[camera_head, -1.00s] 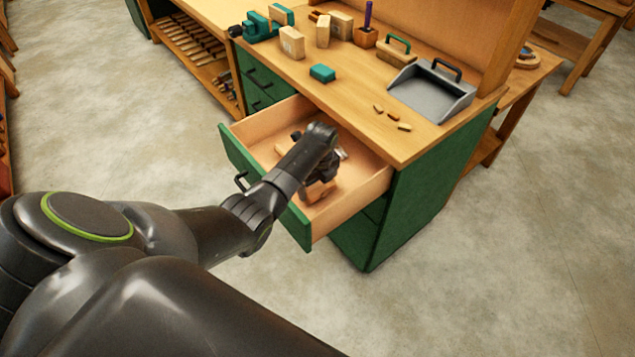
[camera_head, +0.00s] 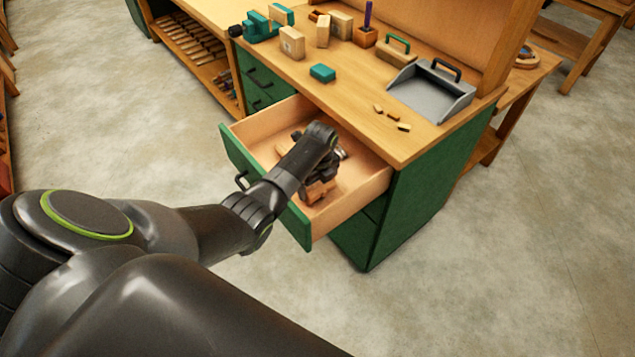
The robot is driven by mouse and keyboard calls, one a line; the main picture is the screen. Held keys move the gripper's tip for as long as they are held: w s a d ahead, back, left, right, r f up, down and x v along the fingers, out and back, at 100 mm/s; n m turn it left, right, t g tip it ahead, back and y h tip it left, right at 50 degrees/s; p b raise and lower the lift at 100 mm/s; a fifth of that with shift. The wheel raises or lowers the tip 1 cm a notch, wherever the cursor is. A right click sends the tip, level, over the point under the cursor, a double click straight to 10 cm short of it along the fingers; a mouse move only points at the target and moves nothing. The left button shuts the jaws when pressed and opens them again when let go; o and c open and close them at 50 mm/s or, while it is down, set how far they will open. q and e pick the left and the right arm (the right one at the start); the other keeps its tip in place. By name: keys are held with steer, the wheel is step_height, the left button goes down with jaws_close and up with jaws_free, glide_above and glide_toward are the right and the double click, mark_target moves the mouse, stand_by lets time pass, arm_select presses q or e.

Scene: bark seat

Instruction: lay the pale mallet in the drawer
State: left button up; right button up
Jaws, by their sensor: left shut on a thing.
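The drawer (camera_head: 258,128) stands pulled out of the green workbench, with its green front facing the lower left. My left gripper (camera_head: 322,172) is inside the drawer's outline, seen from above and behind. I cannot tell whether the mallet touches the drawer floor. My right gripper is not in view.
On the bench top are a grey dustpan (camera_head: 432,92), a teal block (camera_head: 322,73), several wooden blocks, a teal vise (camera_head: 262,27) and small wood scraps (camera_head: 392,116). The drawer's right side wall (camera_head: 352,205) stands close to the gripper. Bare floor lies around the bench.

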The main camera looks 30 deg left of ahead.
arm_select(q)
steer(key=shift+f, duration=0.3)
steer(key=o, duration=1)
steer(key=shift+c, duration=0.2)
steer(key=shift+r, duration=0.1)
step_height(320, 180, up, 7)
steer(key=p, duration=0.7)
